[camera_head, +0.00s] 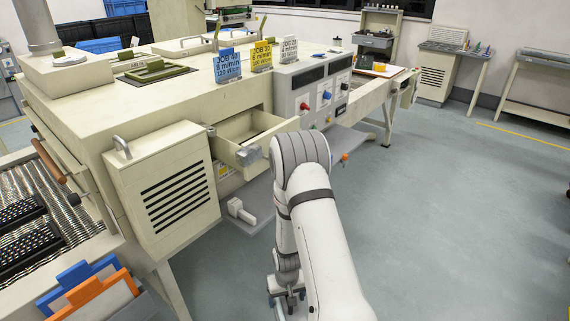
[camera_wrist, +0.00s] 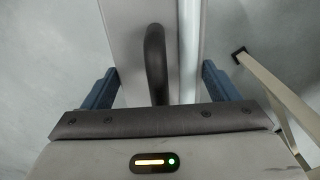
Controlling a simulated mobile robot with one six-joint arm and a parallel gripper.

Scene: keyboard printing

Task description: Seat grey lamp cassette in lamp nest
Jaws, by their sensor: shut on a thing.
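In the wrist view my gripper (camera_wrist: 160,70) has its two blue fingers against either side of a long pale grey body, the grey lamp cassette (camera_wrist: 128,48). A dark curved handle (camera_wrist: 155,60) stands up from it between the fingers. In the head view my gripper (camera_head: 287,295) hangs low at the bottom edge, partly behind my arm, and the cassette cannot be made out there. An open drawer (camera_head: 262,135) sticks out of the cream machine's front, beyond my arm. Whether the lamp nest is inside it cannot be told.
A louvred cabinet (camera_head: 165,195) juts from the machine left of the drawer. A control panel (camera_head: 318,95) is to its right. A white part (camera_head: 240,212) sits low under the drawer. Orange and blue frames (camera_head: 92,290) stand at lower left. The floor (camera_head: 440,200) on the right is clear.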

